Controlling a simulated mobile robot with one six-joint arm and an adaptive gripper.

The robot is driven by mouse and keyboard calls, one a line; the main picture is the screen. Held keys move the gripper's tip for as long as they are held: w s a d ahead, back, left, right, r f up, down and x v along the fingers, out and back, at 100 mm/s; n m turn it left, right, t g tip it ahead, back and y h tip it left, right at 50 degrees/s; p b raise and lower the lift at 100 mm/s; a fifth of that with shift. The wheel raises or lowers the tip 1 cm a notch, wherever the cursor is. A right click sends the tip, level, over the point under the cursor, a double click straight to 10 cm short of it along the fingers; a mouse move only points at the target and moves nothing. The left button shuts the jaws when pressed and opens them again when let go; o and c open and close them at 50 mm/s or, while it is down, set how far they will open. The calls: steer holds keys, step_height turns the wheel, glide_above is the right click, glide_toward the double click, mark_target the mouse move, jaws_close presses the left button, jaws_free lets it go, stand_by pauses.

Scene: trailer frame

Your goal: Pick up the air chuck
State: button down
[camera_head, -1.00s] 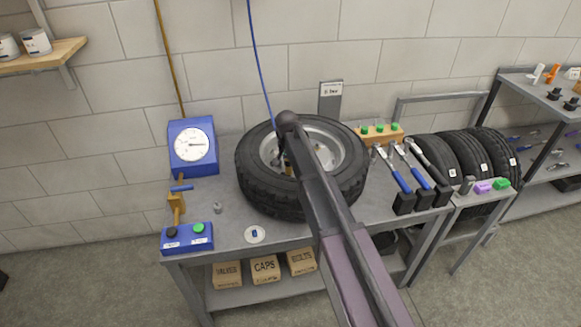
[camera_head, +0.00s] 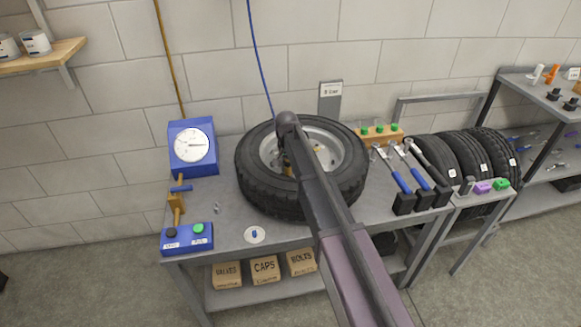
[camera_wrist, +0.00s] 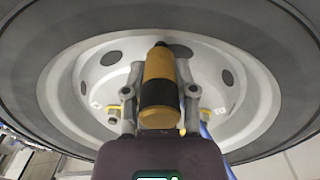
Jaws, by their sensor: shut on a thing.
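My gripper (camera_wrist: 160,80) is shut on a yellow and black cylinder, which looks like the air chuck (camera_wrist: 159,93), with one finger on each side of it. Its dark tip points toward the pale wheel rim (camera_wrist: 95,75). In the head view my arm covers most of the gripper, and only a small yellow part of the air chuck (camera_head: 288,170) shows inside the wheel. The tire (camera_head: 262,190) lies on the bench. A blue hose (camera_head: 257,55) hangs down to the wheel; its join to the chuck is hidden.
A blue gauge box (camera_head: 193,165) and a blue box with buttons (camera_head: 187,238) stand at the bench's left. A white dish (camera_head: 246,238) lies near the front edge. Blue-handled tools (camera_head: 415,178) and several upright tires (camera_head: 465,150) are at the right.

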steer(key=shift+r, duration=0.15)
step_height(320, 180, up, 4)
steer(key=p, duration=0.4)
steer(key=s+d, duration=0.2)
steer(key=s, duration=0.5)
steer(key=s+d+p, duration=0.1)
steer(key=s+d, duration=0.2)
steer(key=s, duration=0.5)
steer(key=shift+d+r, duration=0.25)
steer(key=shift+r, duration=0.1)
steer(key=shift+s+a, duration=0.1)
